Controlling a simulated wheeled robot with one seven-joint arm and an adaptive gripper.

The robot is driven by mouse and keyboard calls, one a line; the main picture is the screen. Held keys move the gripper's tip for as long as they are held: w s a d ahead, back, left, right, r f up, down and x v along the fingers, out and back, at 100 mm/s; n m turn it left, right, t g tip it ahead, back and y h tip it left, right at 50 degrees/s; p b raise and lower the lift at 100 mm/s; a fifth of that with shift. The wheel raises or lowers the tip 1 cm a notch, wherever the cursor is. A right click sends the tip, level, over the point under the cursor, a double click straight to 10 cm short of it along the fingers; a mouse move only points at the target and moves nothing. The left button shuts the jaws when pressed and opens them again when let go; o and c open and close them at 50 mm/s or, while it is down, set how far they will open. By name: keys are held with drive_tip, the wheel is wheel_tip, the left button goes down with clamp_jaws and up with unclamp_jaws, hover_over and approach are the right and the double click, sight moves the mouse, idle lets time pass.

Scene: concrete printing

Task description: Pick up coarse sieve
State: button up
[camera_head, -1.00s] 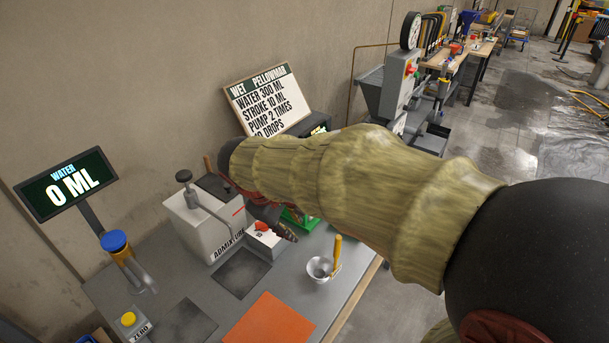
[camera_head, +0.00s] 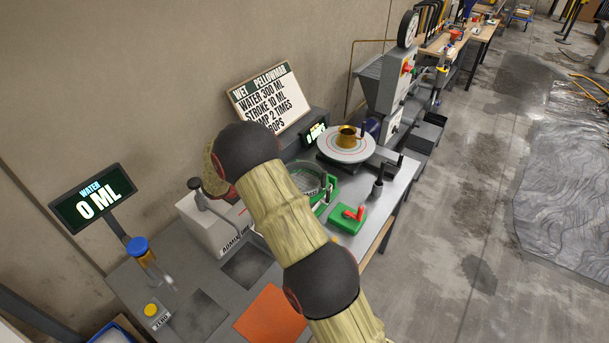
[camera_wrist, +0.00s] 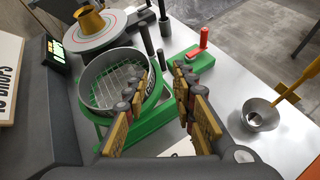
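The sieve, a round metal ring with a wide wire mesh (camera_wrist: 112,86), sits in a green stand (camera_wrist: 140,130) in the wrist view. It also shows in the head view, where the sieve (camera_head: 309,179) is partly covered by my arm. I see no label saying it is the coarse one. My gripper (camera_wrist: 162,78) is open and empty, its two padded fingers apart. The left finger overlaps the sieve's right rim in the picture; I cannot tell if they touch. In the head view my gripper is hidden behind my arm.
A green block with a red lever (camera_wrist: 198,57) stands right of the sieve. A turntable with a brass cone (camera_wrist: 92,20) is behind it. An orange mat (camera_head: 270,317) lies at the bench front.

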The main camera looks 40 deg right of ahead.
wheel_tip(320, 180, down, 3)
drive_tip(key=w+d+n+h+p, duration=0.1)
drive_tip(key=w+n+p, duration=0.1)
drive_tip(key=p, duration=0.1)
approach(313, 187)
drive_tip(key=s+d, duration=0.1)
drive_tip(key=d, duration=0.1)
drive_tip(key=s+d, duration=0.3)
drive_tip(key=d, duration=0.1)
drive_tip(key=shift+s+r, duration=0.35)
clamp_jaws()
drive_tip(key=shift+r, duration=0.15)
